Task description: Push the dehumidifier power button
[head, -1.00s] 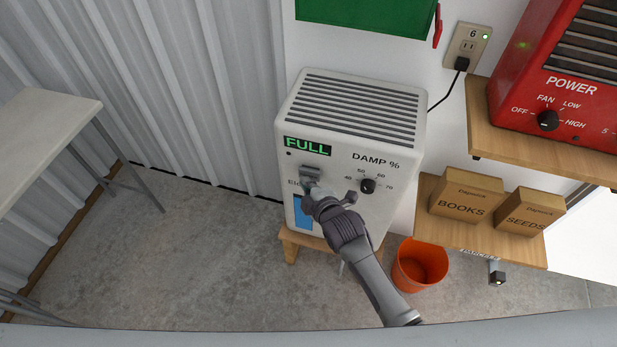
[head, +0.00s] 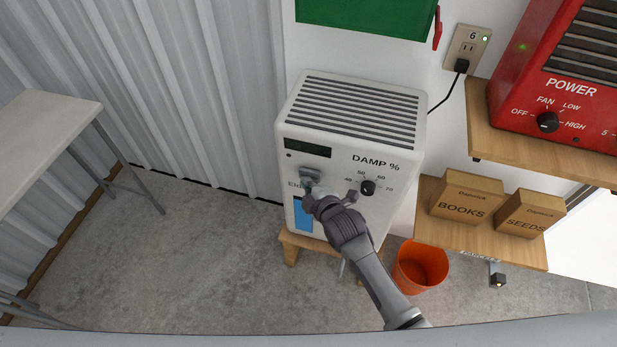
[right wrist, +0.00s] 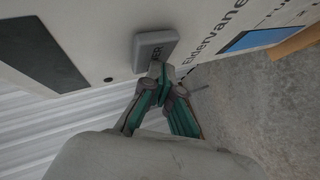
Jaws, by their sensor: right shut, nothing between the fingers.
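The dehumidifier (head: 350,100) is a white box with a grilled top on a small wooden stand. Its front has a dark, blank display (head: 307,148), a DAMP % knob (head: 367,187) and a blue window (head: 303,215). The grey power button (head: 310,174) is below the display; in the right wrist view it is a raised block (right wrist: 155,46) with part of its lettering showing. My right gripper (head: 311,187) is shut and empty, its tips at the button's lower edge. They appear to touch it in the right wrist view (right wrist: 158,70). My left gripper is out of view.
A power outlet (head: 467,48) with a green light holds a black plug. A red heater (head: 560,80) sits on a wooden shelf at right, above a shelf with BOOKS (head: 467,195) and SEEDS (head: 530,212) boxes. An orange bucket (head: 420,265) and a table (head: 45,130) flank open floor.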

